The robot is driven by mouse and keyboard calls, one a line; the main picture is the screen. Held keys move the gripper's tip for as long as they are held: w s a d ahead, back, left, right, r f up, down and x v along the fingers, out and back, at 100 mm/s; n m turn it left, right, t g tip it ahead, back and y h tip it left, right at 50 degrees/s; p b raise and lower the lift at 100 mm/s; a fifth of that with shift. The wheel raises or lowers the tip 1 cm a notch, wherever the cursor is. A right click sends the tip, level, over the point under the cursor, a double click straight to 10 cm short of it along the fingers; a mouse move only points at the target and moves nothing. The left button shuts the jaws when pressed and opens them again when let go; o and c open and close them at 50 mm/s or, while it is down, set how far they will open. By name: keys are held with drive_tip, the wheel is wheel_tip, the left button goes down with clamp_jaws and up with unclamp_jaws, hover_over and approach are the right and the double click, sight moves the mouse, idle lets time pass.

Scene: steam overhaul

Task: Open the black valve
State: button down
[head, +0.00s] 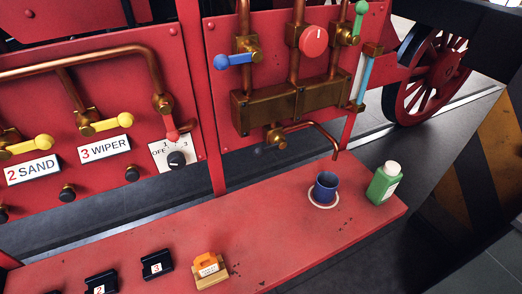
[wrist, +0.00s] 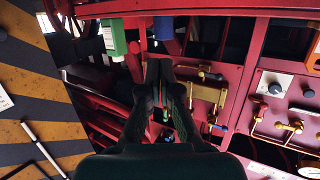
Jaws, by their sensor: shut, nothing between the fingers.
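I cannot make out a valve with a black handle in either view. The black parts on the panels are small knobs: a dial knob (head: 178,158) on a white numbered plate, also in the wrist view (wrist: 275,88), and round knobs (head: 132,174) under the labels. The valves in the head view have a blue lever (head: 235,60), a red round knob (head: 313,40), a green handle (head: 361,8), yellow levers (head: 112,124) and a red lever (head: 171,130). My gripper (wrist: 160,68) is shut and empty in the wrist view, in front of the brass block (wrist: 203,97). The head view does not show it.
A red shelf (head: 130,240) carries a blue mug (head: 326,185), a green bottle (head: 384,182), an orange-and-wood block (head: 209,268) and black numbered blocks (head: 156,266). Copper pipes (head: 80,64) stand out from the panels. A spoked red wheel (head: 430,80) is at right.

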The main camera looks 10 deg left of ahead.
sight(270, 148)
drive_tip(key=w+a+r+n+y, duration=0.2)
drive_tip(key=w+a+r, duration=0.25)
drive_tip(key=w, duration=0.45)
drive_tip(key=w+a+r+n+y, duration=0.2)
drive_tip(key=w+a+r, duration=0.1)
drive_tip(key=r, duration=0.3)
drive_tip(key=w+a+r+n+g+y, duration=0.1)
drive_tip(key=w+a+r+n+y, duration=0.1)
drive_tip(key=w+a+r, duration=0.2)
drive_tip(key=w+a+r+n+y, duration=0.2)
drive_tip(key=w+a+r, duration=0.2)
drive_tip(key=a+r, duration=0.3)
wheel_tip(270, 148, up, 2)
drive_tip(key=shift+r, duration=0.1)
drive_tip(key=shift+a, duration=0.1)
drive_tip(key=x, duration=0.9)
drive_tip(key=shift+w+a, duration=0.25)
drive_tip(key=shift+a, duration=0.05)
drive_tip(key=shift+w+f, duration=0.3)
drive_tip(key=shift+f, duration=0.7)
drive_tip(key=shift+w+f, duration=0.3)
drive_tip(key=shift+f, duration=0.65)
